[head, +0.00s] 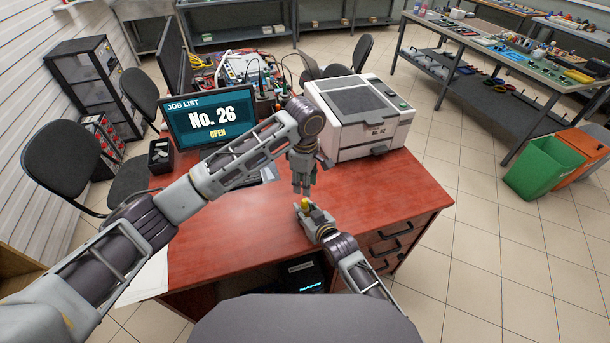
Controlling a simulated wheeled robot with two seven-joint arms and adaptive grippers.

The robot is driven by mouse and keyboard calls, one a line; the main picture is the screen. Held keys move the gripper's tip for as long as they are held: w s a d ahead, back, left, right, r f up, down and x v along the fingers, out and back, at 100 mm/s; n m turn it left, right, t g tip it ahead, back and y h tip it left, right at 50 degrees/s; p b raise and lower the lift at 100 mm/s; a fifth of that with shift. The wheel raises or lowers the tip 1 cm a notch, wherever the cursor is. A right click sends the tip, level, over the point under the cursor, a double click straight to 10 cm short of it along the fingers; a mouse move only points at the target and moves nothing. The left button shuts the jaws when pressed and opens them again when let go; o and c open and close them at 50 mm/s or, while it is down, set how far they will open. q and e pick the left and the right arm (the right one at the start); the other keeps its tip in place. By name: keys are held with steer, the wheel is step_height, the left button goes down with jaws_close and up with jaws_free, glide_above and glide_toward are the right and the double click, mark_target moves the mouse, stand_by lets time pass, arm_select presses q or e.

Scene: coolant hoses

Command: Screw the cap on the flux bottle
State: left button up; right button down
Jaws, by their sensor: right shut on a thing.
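A small yellow object (305,204), which looks like the flux bottle, stands between the fingers of my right gripper (307,210). My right gripper is shut on it, low over the front right part of the red desk. My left gripper (302,188) points down just above the yellow object. Its fingertips are close together and too small to tell whether they are open or hold anything. I cannot make out the cap separately.
The red desk (240,225) is mostly bare around the grippers. A white machine (362,130) labelled No. 02 stands right behind them. A screen (208,118) reads "No. 26 OPEN". A dark bin (160,155) sits at the desk's left. Cables and tools (245,70) fill the back.

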mark_target(305, 200)
arm_select(q)
steer(key=shift+f, duration=3.9)
jaws_close()
steer(key=m, duration=0.6)
steer(key=shift+m, duration=0.3)
steer(key=shift+o, duration=0.8)
jaws_free()
